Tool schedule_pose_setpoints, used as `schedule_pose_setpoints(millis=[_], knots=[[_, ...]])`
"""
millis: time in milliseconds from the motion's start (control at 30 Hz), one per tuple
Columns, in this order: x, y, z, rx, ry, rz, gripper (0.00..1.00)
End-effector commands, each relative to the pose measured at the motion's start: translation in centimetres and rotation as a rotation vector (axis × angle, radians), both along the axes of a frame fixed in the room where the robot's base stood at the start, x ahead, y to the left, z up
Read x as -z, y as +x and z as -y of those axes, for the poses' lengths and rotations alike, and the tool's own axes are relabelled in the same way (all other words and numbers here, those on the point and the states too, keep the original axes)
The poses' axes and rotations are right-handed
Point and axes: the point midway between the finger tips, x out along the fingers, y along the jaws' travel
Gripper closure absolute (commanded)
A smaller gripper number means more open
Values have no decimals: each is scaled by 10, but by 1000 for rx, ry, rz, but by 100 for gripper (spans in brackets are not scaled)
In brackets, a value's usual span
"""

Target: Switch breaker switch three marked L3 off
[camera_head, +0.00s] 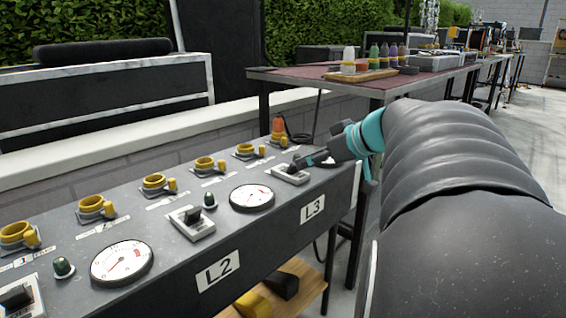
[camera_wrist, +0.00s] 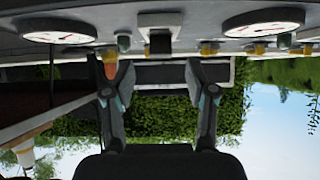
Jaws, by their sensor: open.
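The L3 breaker switch (camera_head: 291,175) is a dark lever on a pale plate at the far right end of the grey panel, above the label L3 (camera_head: 312,208). My gripper (camera_head: 301,163) is at this switch, partly covering it in the head view. In the upside-down wrist view my gripper (camera_wrist: 158,66) is open, its two fingers spread apart. The switch (camera_wrist: 160,42) shows beyond and between the fingertips, with no visible contact. The lever's exact position is hard to tell.
The L2 switch (camera_head: 191,222) and round gauges (camera_head: 251,197) sit along the panel, with yellow ring fittings (camera_head: 205,166) behind them. An orange-topped item (camera_head: 278,127) stands by the panel's far end. A table with bottles (camera_head: 349,60) is behind.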

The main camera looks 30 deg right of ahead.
Motion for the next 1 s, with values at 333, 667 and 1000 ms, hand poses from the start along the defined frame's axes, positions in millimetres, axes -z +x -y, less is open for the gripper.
schedule_pose_setpoints(millis=[333, 667, 1000], knots=[[-32, -47, 18, 4, 0, 0, 44], [-39, -57, 21, -1, 0, -1, 44], [-37, -57, 19, -2, 3, -6, 44]])
